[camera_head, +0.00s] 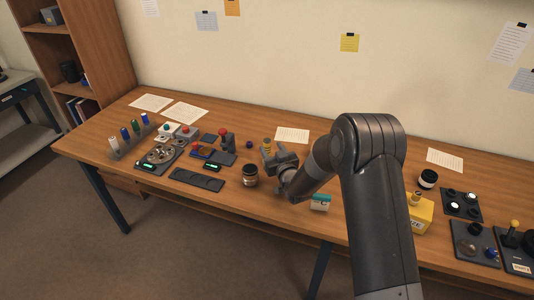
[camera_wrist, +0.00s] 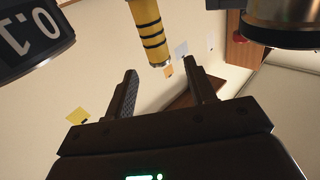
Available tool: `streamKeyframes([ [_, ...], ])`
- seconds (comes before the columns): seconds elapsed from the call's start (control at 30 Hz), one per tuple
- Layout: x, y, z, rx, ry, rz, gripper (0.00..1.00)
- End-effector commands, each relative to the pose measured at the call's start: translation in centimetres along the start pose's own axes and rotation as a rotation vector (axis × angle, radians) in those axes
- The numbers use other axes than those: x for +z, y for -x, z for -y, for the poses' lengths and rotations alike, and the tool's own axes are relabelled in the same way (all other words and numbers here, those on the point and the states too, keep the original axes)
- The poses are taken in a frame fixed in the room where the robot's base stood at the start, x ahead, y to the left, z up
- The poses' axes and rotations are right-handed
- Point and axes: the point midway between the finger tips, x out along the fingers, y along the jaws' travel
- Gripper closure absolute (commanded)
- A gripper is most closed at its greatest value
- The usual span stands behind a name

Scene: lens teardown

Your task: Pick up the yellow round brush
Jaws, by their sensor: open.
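The yellow round brush (camera_wrist: 148,27) shows in the wrist view as a yellow cylinder with dark bands and a metallic end. It lies beyond my open fingers, and its upper part is cut off by the picture's edge. In the head view a small yellow-orange upright thing (camera_head: 267,144), probably the brush, stands just behind my gripper (camera_head: 268,155). My gripper also shows in the wrist view (camera_wrist: 160,68), with its two fingers apart and nothing held between them. The brush's end appears between the fingertips in that picture; I cannot tell its exact depth.
A dark-lidded jar (camera_head: 250,176) stands left of my gripper. A teal-and-white box (camera_head: 320,202) sits near the front edge. The wrist view shows a dark numbered object (camera_wrist: 35,38) at left and a metallic cylinder (camera_wrist: 285,22) at right, both close. A paper sheet (camera_head: 293,135) lies behind.

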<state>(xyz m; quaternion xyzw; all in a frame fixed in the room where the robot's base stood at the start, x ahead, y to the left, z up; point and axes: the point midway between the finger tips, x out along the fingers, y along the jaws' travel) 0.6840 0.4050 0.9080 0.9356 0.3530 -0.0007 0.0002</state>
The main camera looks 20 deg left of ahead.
Motion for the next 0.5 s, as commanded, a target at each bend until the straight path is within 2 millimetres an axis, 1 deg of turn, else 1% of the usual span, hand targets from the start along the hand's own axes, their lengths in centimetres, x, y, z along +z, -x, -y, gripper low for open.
streamKeyframes([
  [0.03, -0.3, -0.9, 0.1, -0.001, 0.001, -0.004, 0.49],
  [0.1, -0.3, -1.7, 0.0, -0.001, 0.001, -0.004, 0.49],
  [0.33, -0.3, -3.0, 0.0, 0.0, 0.0, -0.002, 0.49],
  [0.5, -0.3, -5.2, 0.0, 0.0, 0.0, -0.003, 0.49],
])
